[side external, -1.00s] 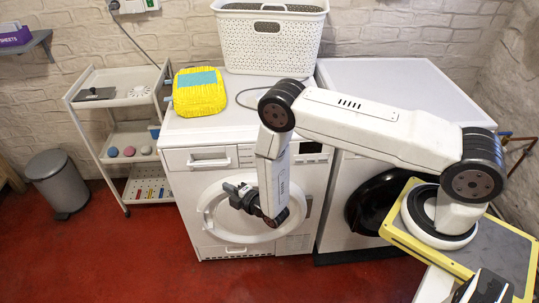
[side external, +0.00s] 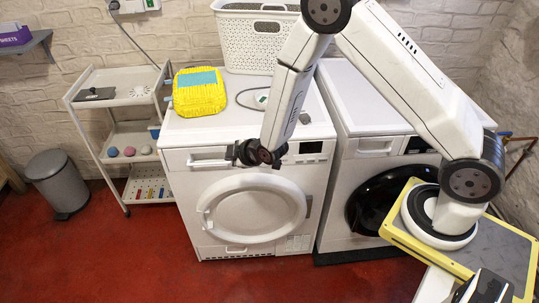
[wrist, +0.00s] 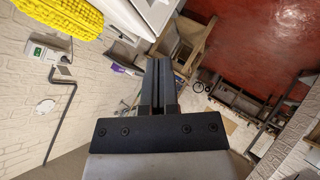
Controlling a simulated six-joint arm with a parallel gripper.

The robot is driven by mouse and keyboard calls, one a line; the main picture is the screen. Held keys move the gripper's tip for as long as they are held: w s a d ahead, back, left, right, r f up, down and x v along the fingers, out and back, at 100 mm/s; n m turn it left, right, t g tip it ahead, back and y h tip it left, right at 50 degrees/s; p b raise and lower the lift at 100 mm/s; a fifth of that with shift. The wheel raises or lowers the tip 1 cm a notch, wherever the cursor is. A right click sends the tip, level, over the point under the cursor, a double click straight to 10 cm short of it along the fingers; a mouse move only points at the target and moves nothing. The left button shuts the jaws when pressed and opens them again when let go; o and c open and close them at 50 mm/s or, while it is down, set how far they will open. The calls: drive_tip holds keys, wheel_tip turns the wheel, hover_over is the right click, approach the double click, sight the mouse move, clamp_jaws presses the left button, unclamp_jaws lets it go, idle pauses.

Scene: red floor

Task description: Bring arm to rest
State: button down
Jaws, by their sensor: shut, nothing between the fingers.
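My gripper (side external: 238,153) is in front of the upper front of the left white washing machine (side external: 250,215), near its drawer handle. In the side view it is small and dark and points left. In the wrist view my gripper (wrist: 165,62) shows its two dark fingers together with nothing between them. My arm rises from its base at the right, bends high at the top edge of the picture and comes down to the gripper. The machine's round door looks closed.
A second washing machine (side external: 390,190) stands to the right. A trolley (side external: 125,135) and a grey bin (side external: 57,182) stand left. The red floor (side external: 150,255) in front is clear.

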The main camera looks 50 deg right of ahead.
drive_tip(key=s+d+r+m+g, duration=0.2)
drive_tip(key=s+r+m+g, duration=0.2)
drive_tip(key=s, duration=0.7)
drive_tip(key=s+d+r+m+g, duration=0.3)
drive_tip(key=s+r+m+g, duration=0.1)
drive_tip(key=s+r, duration=0.4)
drive_tip(key=s+m, duration=0.1)
drive_tip(key=s, duration=0.1)
drive_tip(key=shift+s+r+m, duration=0.15)
drive_tip(key=shift+s+m, duration=0.15)
drive_tip(key=shift+s, duration=0.05)
